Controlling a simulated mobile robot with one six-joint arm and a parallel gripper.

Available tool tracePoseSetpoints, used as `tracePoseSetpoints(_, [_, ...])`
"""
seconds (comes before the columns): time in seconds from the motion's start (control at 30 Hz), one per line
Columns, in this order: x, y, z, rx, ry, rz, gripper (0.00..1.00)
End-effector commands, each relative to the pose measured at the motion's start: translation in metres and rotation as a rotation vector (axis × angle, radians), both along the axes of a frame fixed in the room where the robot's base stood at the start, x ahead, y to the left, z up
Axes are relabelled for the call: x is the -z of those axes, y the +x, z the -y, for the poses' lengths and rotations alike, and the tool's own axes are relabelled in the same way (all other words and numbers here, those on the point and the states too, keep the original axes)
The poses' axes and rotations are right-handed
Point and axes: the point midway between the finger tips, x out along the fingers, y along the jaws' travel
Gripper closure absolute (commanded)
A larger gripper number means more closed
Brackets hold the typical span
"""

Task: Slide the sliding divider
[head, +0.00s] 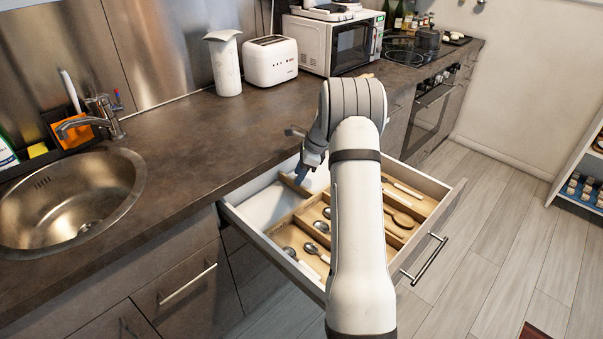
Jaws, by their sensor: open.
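The open drawer (232,213) holds a wooden cutlery insert (284,226) with several compartments. A short wooden strip (294,184), which looks like the sliding divider, shows at the insert's back left, beside the bare white drawer floor. My gripper (301,172) points down over the back of the drawer, right at this strip. It is open; my arm and the small view hide the exact finger gap and whether it touches the strip. My arm also covers the middle of the insert.
Spoons (311,249) and other utensils (402,220) lie in the insert. The countertop (200,135) edge runs just behind the drawer. A sink (70,200) is at left; a toaster (270,62) and a microwave (335,42) stand behind. The floor at right is mostly clear.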

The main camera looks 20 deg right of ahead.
Motion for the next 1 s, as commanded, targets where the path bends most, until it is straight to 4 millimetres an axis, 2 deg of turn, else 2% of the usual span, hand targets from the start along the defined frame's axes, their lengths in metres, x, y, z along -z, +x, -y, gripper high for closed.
tracePoseSetpoints(0.27, [0.0012, 0.0, 0.0, 0.0, 0.0, 0.0, 0.61])
tracePoseSetpoints(0.73, [0.0009, -0.0002, 0.0008, 0.001, 0.0, 0.0, 0.99])
tracePoseSetpoints(1.0, [0.0007, -0.0001, 0.0013, 0.002, -0.001, 0.001, 1.0])
